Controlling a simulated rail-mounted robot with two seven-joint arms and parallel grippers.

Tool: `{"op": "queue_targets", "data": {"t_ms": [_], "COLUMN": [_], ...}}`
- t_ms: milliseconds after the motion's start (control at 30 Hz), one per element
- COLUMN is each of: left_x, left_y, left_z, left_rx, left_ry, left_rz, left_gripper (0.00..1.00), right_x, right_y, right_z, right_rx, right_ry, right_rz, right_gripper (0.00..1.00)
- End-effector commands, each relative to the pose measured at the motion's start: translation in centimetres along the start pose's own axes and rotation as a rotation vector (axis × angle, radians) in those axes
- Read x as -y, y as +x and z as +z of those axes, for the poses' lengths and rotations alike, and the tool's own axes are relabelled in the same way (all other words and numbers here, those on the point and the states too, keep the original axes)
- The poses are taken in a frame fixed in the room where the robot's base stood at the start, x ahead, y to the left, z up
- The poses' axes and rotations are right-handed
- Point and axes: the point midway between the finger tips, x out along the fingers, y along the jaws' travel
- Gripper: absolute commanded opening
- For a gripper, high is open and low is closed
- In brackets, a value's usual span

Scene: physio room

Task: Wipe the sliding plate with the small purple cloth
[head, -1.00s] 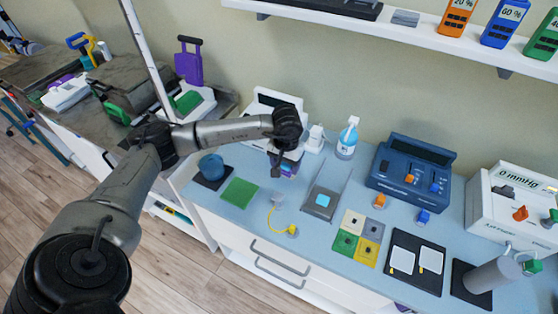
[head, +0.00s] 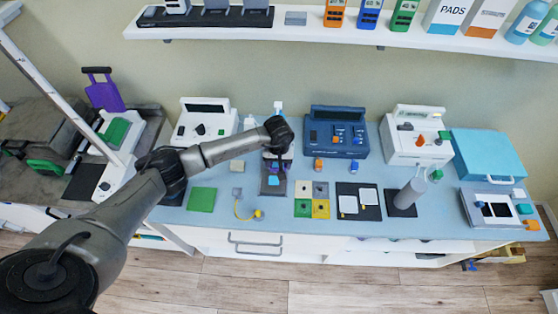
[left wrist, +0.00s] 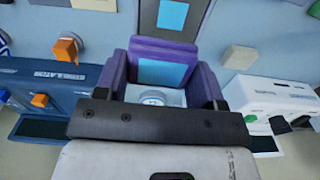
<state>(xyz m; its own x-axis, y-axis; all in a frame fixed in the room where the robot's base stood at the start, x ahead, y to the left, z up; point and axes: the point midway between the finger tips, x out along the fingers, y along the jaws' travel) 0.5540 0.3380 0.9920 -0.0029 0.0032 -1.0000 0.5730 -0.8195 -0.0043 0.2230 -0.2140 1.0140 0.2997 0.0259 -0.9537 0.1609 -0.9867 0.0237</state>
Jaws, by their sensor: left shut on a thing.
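The plate and patch also show at the top of the left wrist view, beyond the cloth. The arm and gripper hide the plate's back part. I cannot tell whether cloth and plate touch. My right gripper is out of view.
A blue stimulator (head: 335,128) stands behind and right, a white device (head: 203,118) behind and left. A green square (head: 202,199), a yellow-corded item (head: 257,214) and coloured pads (head: 320,207) lie nearby. A shelf (head: 300,34) runs above.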

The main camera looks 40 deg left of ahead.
Motion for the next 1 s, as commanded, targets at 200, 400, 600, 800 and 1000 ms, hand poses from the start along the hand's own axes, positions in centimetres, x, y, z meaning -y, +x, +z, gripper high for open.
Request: {"op": "queue_targets", "data": {"t_ms": [200,400,600,800,1000], "left_x": [0.3,0.2,0.2,0.2,0.3], "left_y": [0.6,1.6,3.3,4.3,4.3], "left_z": [-1.2,-1.2,-1.2,-1.3,-1.3], "left_rx": [0.0,0.0,0.001,0.0,0.0], "left_ry": [-0.028,-0.034,-0.034,-0.034,-0.033], "left_rz": [0.002,0.001,0.002,0.002,0.001], "left_gripper": [0.37,0.37,0.37,0.37,0.37], "right_x": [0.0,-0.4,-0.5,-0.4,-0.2], "right_y": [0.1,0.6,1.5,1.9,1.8], "right_z": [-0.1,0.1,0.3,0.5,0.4], "right_rx": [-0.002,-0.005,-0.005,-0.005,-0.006], "right_ry": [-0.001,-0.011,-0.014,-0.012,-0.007], "right_rz": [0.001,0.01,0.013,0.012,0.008], "right_gripper": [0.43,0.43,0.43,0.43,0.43]}}
